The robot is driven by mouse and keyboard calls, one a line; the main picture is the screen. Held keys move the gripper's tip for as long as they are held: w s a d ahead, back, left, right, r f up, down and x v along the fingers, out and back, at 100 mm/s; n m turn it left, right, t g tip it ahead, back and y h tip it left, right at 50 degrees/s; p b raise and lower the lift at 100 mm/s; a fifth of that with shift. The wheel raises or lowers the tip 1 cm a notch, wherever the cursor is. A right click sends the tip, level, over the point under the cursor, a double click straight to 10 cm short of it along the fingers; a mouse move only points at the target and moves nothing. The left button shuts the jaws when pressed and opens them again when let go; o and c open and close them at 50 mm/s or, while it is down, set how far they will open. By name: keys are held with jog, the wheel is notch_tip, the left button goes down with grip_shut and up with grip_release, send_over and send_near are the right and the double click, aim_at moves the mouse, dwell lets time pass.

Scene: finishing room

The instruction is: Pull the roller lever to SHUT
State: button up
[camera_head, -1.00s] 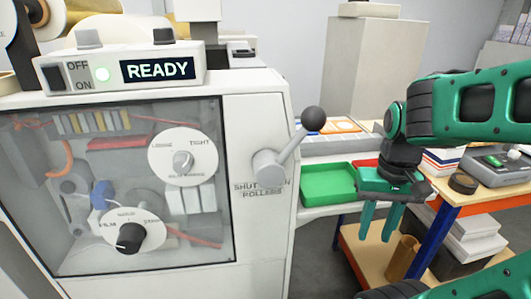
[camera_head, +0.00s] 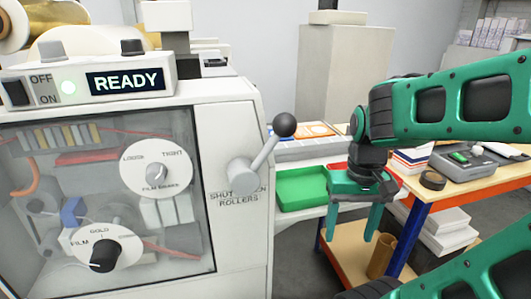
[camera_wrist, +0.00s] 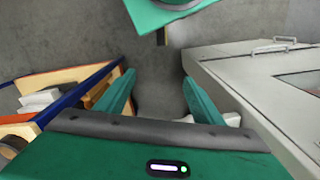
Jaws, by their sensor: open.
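The roller lever (camera_head: 262,163) is a grey arm with a dark ball knob (camera_head: 285,124) on the right side of the white machine's front. It leans up and to the right from its round hub (camera_head: 241,176). The label below reads "SHUT", a partly covered word, and "ROLLERS". My gripper (camera_head: 353,222) hangs to the right of the lever and lower than the knob, fingers pointing down, open and empty. It is apart from the lever. In the wrist view my gripper (camera_wrist: 160,98) shows spread fingers with only floor between them; the lever is not visible there.
The machine's sign (camera_head: 126,82) reads READY, with a lit green lamp. A green tray (camera_head: 302,190) sits on a shelf behind the lever. A wooden-topped table (camera_head: 455,190) with a tape roll stands at right. Grey floor shows between machine and table.

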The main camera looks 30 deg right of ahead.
jog(key=shift+s+a+r, duration=0.1)
jog(key=shift+s+r, duration=0.25)
jog(key=shift+r, duration=0.5)
jog(key=c, duration=1)
jog(key=shift+w+a+r+m, duration=0.1)
jog(key=shift+w+r+m, duration=0.4)
jog(key=shift+w+r, duration=0.25)
grip_shut()
jog(key=w+a+r+m+y, duration=0.1)
jog(key=r+m, duration=0.5)
jog(key=r, duration=0.9)
jog(key=w+a+r+m+t+y, duration=0.1)
jog(key=w+a+r+m, duration=0.2)
jog(key=r, duration=1.2)
jog(key=shift+w+a+r+m+t, duration=0.2)
jog(key=shift+w+r+m+t, duration=0.15)
jog(key=shift+m, duration=1.15)
jog(key=shift+f, duration=0.1)
